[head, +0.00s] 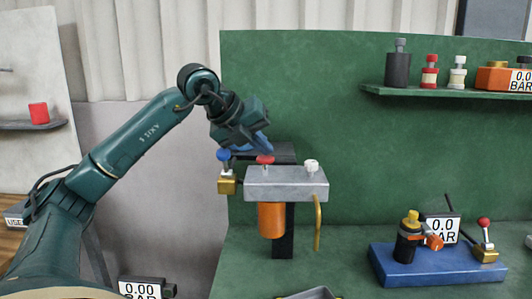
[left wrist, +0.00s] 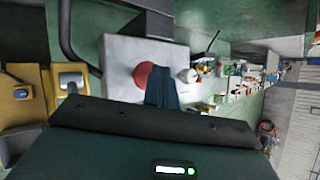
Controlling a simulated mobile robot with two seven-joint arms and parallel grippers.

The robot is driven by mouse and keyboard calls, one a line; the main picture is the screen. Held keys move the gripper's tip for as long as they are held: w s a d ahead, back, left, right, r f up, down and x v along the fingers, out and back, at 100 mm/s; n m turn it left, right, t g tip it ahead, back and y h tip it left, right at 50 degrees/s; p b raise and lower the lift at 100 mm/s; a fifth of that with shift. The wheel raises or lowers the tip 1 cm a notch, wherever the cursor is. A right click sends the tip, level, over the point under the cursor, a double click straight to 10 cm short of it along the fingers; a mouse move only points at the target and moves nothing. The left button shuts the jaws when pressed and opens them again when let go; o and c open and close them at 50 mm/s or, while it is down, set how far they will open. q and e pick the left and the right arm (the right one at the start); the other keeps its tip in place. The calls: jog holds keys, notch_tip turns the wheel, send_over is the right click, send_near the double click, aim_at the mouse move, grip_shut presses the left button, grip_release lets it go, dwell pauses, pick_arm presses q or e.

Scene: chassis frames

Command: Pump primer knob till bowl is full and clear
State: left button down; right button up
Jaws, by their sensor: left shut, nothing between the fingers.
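The red primer knob (head: 265,159) sits on top of the grey filter head (head: 286,184) on the green bench's back panel. The orange bowl (head: 271,220) hangs below the head; its fill and clarity cannot be told. My left gripper (head: 264,147) is shut and empty, its blue fingers pointing down just above the red knob. In the left wrist view the red knob (left wrist: 141,75) shows beside the shut fingers (left wrist: 162,88); whether they touch it is unclear. A white knob (head: 311,164) stands on the head's right side. My right gripper is out of view.
A blue-handled brass valve (head: 226,172) is left of the head, close to my gripper. A brass tube (head: 318,222) hangs at its right. A blue base (head: 437,265) with fittings and a gauge stands at right. A shelf (head: 445,92) holds bottles.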

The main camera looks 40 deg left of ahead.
aim_at(261, 157)
pick_arm(q)
jog(key=shift+a+f, duration=0.15)
jog(key=shift+f, duration=0.05)
jog(key=shift+w+a+r+p, duration=0.1)
jog(key=shift+a+r+p, duration=0.05)
jog(key=shift+r+p, duration=0.5)
notch_tip(261, 157, up, 4)
jog(key=p, duration=0.3)
jog(key=shift+p, duration=0.4)
